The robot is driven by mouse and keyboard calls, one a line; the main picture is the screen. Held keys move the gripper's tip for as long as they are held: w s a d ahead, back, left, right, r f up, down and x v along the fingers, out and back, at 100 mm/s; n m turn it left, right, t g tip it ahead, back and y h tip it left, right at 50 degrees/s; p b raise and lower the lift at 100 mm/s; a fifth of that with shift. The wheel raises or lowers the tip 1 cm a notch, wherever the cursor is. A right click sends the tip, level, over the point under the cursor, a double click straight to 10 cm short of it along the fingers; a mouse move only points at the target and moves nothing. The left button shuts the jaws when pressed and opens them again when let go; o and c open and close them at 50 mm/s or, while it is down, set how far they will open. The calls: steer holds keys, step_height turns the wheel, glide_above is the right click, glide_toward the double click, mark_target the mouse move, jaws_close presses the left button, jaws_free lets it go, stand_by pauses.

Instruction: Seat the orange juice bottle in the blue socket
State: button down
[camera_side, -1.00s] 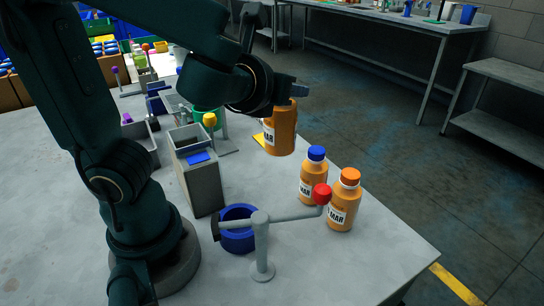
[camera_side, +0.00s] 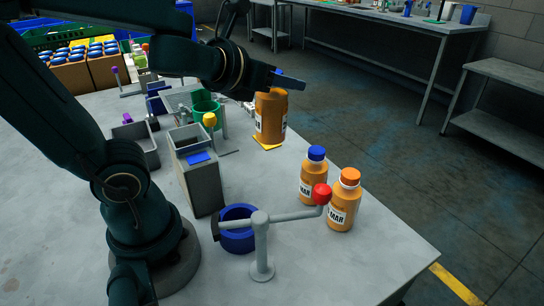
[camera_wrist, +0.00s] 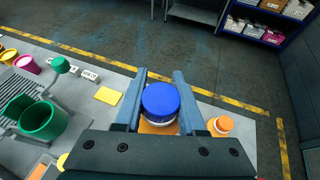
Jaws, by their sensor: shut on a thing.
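My gripper (camera_side: 286,80) is shut on an orange juice bottle (camera_side: 270,118), upright and with a white label. In the wrist view my gripper (camera_wrist: 160,74) has a finger on each side of this bottle's blue cap (camera_wrist: 160,100). The bottle's base appears over a yellow pad (camera_side: 268,144); I cannot tell whether they touch. The blue socket (camera_side: 237,241) is a round ring on the table near my base, apart from the held bottle, and its opening faces up. A grey lever post (camera_side: 262,250) with a red knob (camera_side: 321,194) stands beside it.
Two more orange bottles stand at the right, one blue-capped (camera_side: 313,178), one orange-capped (camera_side: 344,203). The lever arm reaches close to them. A tall grey box (camera_side: 203,188), a green cup (camera_side: 207,105) and a yellow knob (camera_side: 209,120) stand left of the held bottle. The front table is clear.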

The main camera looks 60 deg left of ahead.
steer(key=d+f+m+h, duration=0.3)
steer(key=d+m+h, duration=0.4)
steer(key=h, duration=0.2)
steer(key=s+d+m+g+h, duration=0.2)
steer(key=s+m+g+h, duration=0.6)
steer(key=s+m, duration=0.3)
steer(key=shift+s+d+f+g, duration=0.3)
steer(key=shift+s+g, duration=0.1)
steer(key=shift+s, duration=0.25)
steer(key=shift+f, duration=2.9)
steer(key=shift+f, duration=1.7)
steer(key=shift+w+r, duration=0.1)
steer(key=shift+r, duration=0.05)
